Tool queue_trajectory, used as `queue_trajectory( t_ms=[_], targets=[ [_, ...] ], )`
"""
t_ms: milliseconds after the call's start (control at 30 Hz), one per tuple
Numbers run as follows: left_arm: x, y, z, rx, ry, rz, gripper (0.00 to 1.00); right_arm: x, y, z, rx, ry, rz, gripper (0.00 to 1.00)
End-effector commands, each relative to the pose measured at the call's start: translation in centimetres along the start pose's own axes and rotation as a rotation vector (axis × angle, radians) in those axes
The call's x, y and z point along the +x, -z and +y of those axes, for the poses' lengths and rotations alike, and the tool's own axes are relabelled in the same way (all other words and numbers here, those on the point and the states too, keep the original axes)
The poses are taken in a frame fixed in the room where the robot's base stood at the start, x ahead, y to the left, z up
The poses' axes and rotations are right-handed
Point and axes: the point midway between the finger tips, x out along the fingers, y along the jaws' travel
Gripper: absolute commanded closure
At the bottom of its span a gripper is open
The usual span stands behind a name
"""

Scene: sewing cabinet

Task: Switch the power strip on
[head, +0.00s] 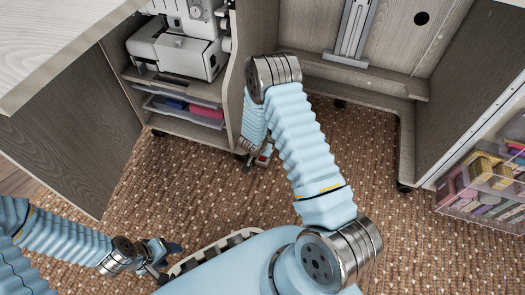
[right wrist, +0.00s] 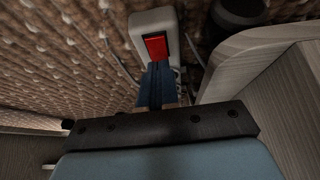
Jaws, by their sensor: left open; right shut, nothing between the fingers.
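The power strip (right wrist: 150,22) is a pale body with a red rocker switch (right wrist: 156,47) near its end, seen at the top middle of the right wrist view. My right gripper (right wrist: 157,68) is shut and empty. Its dark blue fingertips are at the near edge of the red switch; I cannot tell whether they touch it. Most of this gripper is hidden behind my arm in the head view. My left gripper (head: 165,258) is open and empty at the lower left, far from the strip.
A wooden cabinet panel (right wrist: 250,65) stands close to the right of my right gripper. A sewing machine (head: 178,50) sits on a cabinet shelf above trays. A clear bin (head: 490,185) of colored items is at the right. The brown carpet (head: 390,220) is mostly clear.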

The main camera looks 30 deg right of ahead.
Motion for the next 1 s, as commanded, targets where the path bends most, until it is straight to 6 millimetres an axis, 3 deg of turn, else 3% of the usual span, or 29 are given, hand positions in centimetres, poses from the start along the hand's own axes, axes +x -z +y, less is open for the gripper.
queue_trajectory(
  t_ms=[567,767,1000],
  targets=[
    [0.7,0.0,-0.3,0.0,0.0,0.0,0.43,1.5,0.0,0.0,0.0,0.0,0.001,1.0],
    [0.0,0.0,0.0,0.0,0.0,0.0,0.43,0.6,0.1,0.0,-0.001,0.001,0.0,1.0],
    [-2.0,0.1,0.8,0.0,0.0,0.0,0.43,-2.2,0.2,-0.1,-0.002,0.001,0.0,1.0]
  ],
)
